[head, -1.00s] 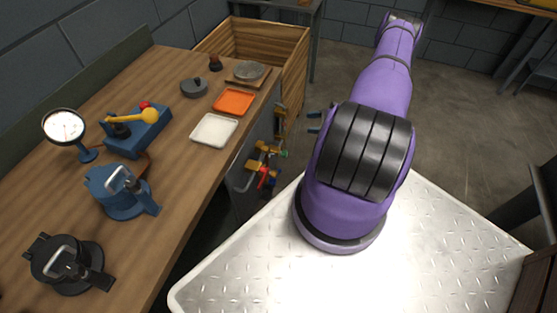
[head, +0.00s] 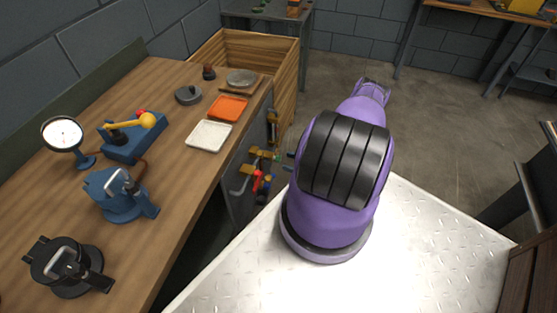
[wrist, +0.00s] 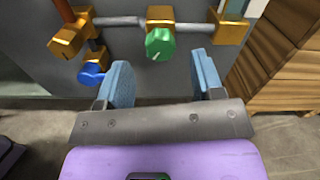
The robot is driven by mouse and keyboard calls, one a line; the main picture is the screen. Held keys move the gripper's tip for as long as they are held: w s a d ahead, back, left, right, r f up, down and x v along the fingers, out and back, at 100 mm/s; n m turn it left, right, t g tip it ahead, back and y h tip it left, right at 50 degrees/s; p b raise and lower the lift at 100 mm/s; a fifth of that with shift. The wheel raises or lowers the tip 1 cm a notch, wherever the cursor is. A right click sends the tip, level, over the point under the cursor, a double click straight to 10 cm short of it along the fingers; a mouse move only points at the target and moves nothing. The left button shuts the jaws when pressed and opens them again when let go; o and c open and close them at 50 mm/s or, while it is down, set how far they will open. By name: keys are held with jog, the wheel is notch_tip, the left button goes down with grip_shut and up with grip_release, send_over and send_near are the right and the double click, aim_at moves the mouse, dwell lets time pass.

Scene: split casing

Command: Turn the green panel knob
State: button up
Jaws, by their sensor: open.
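The green panel knob (wrist: 160,44) sits on a brass valve body on a grey pipe in the upper middle of the wrist view. In the head view the green knob (head: 278,157) shows small on the side of the bench. My gripper (wrist: 165,82) is open in the wrist view, its two blue fingers spread apart and pointing toward the panel. The knob appears above and between the fingers, with a gap to each. Nothing is between the fingers. In the head view my purple arm hides most of the gripper.
A blue knob (wrist: 90,74) on another brass valve is close to my left finger. A red handle (head: 257,180) is on the same panel. A wooden crate (wrist: 280,65) stands right of the panel. The bench top (head: 175,195) holds clamps, a gauge and trays.

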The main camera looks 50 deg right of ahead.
aim_at(279, 159)
jog(key=shift+x, duration=2.5)
jog(key=c, duration=0.9)
jog(key=shift+n, duration=1.6)
jog(key=o, duration=0.9)
jog(key=shift+s+d, duration=0.1)
jog(key=v, duration=1)
jog(key=shift+s, duration=0.3)
